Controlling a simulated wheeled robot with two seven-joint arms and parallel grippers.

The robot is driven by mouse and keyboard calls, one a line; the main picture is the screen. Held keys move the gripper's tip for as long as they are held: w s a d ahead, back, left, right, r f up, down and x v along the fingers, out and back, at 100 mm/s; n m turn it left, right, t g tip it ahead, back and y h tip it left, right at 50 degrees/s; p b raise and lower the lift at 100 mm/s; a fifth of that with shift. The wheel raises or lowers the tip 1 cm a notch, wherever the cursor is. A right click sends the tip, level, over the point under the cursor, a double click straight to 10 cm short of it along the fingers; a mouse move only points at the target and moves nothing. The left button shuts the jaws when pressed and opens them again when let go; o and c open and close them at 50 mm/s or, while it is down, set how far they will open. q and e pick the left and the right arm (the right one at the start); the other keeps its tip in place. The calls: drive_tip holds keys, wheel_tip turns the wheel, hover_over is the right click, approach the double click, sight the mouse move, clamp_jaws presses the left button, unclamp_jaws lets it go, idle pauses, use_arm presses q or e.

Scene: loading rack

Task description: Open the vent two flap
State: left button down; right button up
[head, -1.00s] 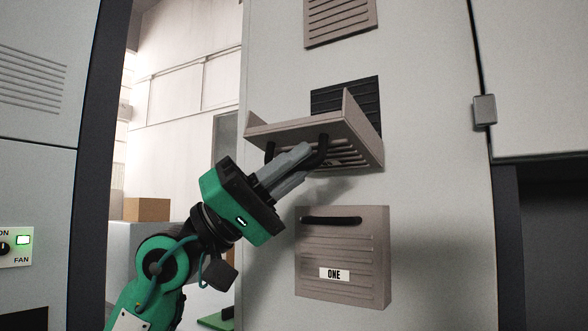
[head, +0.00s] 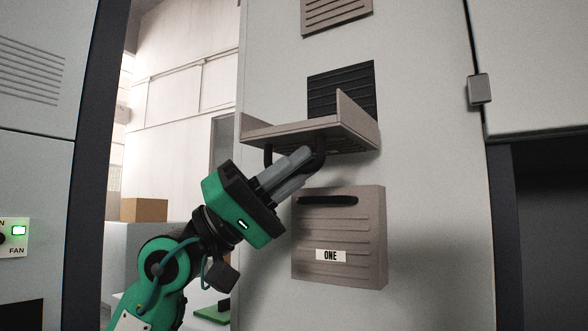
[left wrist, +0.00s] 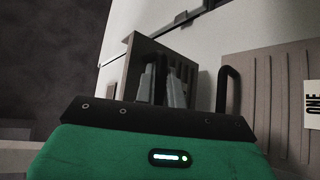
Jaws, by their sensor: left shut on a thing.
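The vent two flap (head: 300,137) stands out from the grey panel, roughly level, with the dark louvred vent opening (head: 340,92) exposed above it. Its label is not visible. Its black handle (head: 318,152) hangs on the underside. My left gripper (head: 304,158) reaches up from the lower left and is shut on that handle. In the left wrist view, the gripper's grey fingers (left wrist: 162,85) close around the handle, beside the flap (left wrist: 133,65). My right gripper is not in view.
Just below is the shut flap marked ONE (head: 340,232), with its own black handle (head: 328,200), close under my fingers. Another louvred flap (head: 336,14) is above. A fan switch panel (head: 14,238) is at the left. A latch block (head: 480,89) is at the right.

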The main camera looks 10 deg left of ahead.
use_arm(q)
drive_tip(key=c, duration=1.5)
unclamp_jaws()
drive_tip(key=shift+w, duration=0.1)
drive_tip(key=b+v, duration=0.1)
drive_tip(key=v, duration=1.2)
drive_tip(key=shift+a+f, duration=0.25)
drive_tip(key=shift+a, duration=0.05)
